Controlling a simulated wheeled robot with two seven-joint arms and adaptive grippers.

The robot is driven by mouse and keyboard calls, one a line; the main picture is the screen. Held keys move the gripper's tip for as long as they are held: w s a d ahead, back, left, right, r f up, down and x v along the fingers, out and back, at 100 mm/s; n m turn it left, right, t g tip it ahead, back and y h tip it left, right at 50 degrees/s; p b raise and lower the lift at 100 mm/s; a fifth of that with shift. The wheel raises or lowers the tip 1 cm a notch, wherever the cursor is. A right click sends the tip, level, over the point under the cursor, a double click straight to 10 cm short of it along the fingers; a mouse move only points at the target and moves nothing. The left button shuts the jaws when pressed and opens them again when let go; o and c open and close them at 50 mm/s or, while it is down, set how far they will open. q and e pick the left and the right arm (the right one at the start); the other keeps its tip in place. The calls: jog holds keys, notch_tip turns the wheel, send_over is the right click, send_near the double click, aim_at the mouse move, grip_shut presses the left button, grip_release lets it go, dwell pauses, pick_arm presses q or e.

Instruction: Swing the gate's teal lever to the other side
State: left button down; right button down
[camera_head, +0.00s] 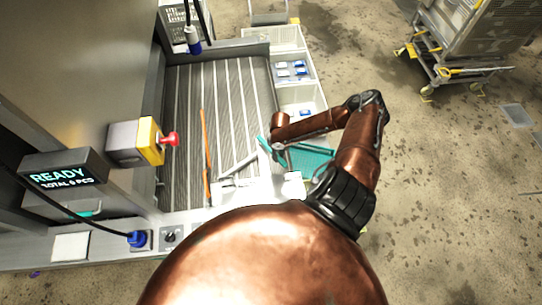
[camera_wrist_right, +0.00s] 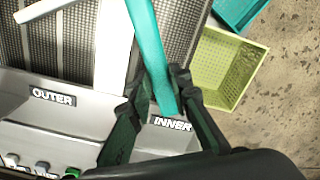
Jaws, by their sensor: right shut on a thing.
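The teal lever (camera_wrist_right: 150,50) is a long flat bar running from the top edge of the wrist view down between my right fingers. A small part of the teal lever also shows in the head view (camera_head: 264,144). My right gripper (camera_wrist_right: 160,98) is shut on the lever near its lower end, beside the "INNER" label (camera_wrist_right: 172,123). The "OUTER" label (camera_wrist_right: 53,97) is on the left of the same grey panel. In the head view my right gripper (camera_head: 276,152) is small and partly hidden by my arm. My left gripper is not in view.
A ribbed conveyor bed (camera_head: 183,105) lies left of the lever, with an orange rod (camera_head: 205,150) along it. A yellow-green basket (camera_wrist_right: 222,68) and teal basket (camera_wrist_right: 238,10) stand right of the lever. A red button (camera_head: 170,139) and "READY" display (camera_head: 62,177) are at left.

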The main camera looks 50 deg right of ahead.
jog(key=c, duration=1.8)
grip_release()
jog(key=shift+d, duration=0.2)
jog(key=shift+o, duration=0.2)
jog(key=shift+r, duration=0.35)
notch_tip(320, 180, up, 11)
jog(key=shift+r, duration=0.15)
jog(key=shift+s, duration=0.1)
